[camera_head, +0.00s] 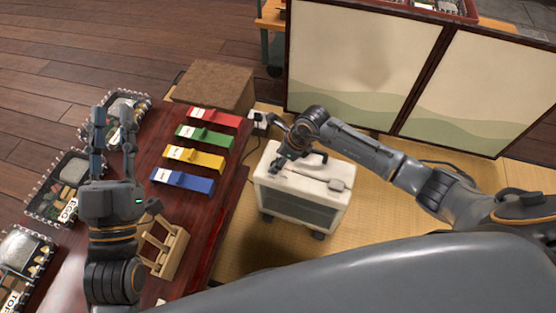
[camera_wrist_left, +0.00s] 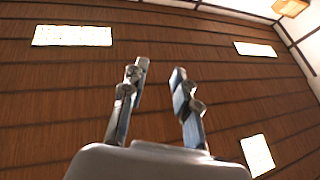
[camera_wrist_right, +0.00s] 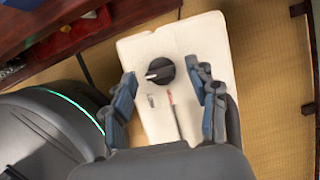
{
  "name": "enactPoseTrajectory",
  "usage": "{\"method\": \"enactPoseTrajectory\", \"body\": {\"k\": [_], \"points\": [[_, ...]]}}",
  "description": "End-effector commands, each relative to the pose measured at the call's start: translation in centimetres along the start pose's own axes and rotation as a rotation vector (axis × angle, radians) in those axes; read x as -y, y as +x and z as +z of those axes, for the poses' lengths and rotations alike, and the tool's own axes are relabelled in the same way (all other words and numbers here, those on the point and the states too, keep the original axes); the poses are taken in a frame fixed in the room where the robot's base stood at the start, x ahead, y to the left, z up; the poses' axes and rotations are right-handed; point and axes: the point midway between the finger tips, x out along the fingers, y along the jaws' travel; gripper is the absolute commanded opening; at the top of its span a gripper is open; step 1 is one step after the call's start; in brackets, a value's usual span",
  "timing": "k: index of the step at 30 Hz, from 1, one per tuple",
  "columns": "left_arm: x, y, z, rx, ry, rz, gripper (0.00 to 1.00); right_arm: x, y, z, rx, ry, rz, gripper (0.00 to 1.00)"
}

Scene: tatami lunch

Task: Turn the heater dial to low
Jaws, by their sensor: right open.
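The heater (camera_head: 301,205) is a white box on wheels standing on the tatami, right of the low red-brown table. Its top also shows in the right wrist view (camera_wrist_right: 200,50). The black dial (camera_wrist_right: 160,70) sits on that top, with a pale pointer mark on its left side. My right gripper (camera_wrist_right: 166,90) is open above the heater top, its fingers on either side of and just short of the dial. In the head view my right gripper (camera_head: 280,165) hides the dial. My left gripper (camera_head: 112,118) is open and empty, raised over the table's left side.
Red (camera_head: 214,117), green (camera_head: 204,137), yellow (camera_head: 194,158) and blue (camera_head: 182,180) labelled holders lie on the table. A brown box (camera_head: 214,86) and a wooden rack (camera_head: 163,247) are near. Bento trays (camera_head: 57,187) line the left. A folding screen (camera_head: 360,70) stands behind the heater.

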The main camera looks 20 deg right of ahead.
Motion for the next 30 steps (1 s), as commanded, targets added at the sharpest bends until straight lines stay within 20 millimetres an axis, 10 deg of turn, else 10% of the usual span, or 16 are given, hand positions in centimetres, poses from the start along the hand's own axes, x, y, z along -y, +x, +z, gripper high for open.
{"method": "enactPoseTrajectory", "body": {"k": [12,21,30], "points": [[-0.1,0.0,-0.8,-0.048,-0.002,0.002,0.30,0.0,0.5,0.0,0.000,-0.001,0.000,0.58],[-0.1,0.0,-0.8,-0.046,-0.002,0.002,0.30,0.0,0.5,0.0,0.000,0.000,0.000,0.04],[-0.2,-0.2,-1.8,-0.110,-0.004,0.004,0.30,0.1,0.6,0.0,0.000,-0.038,0.015,0.04]]}}
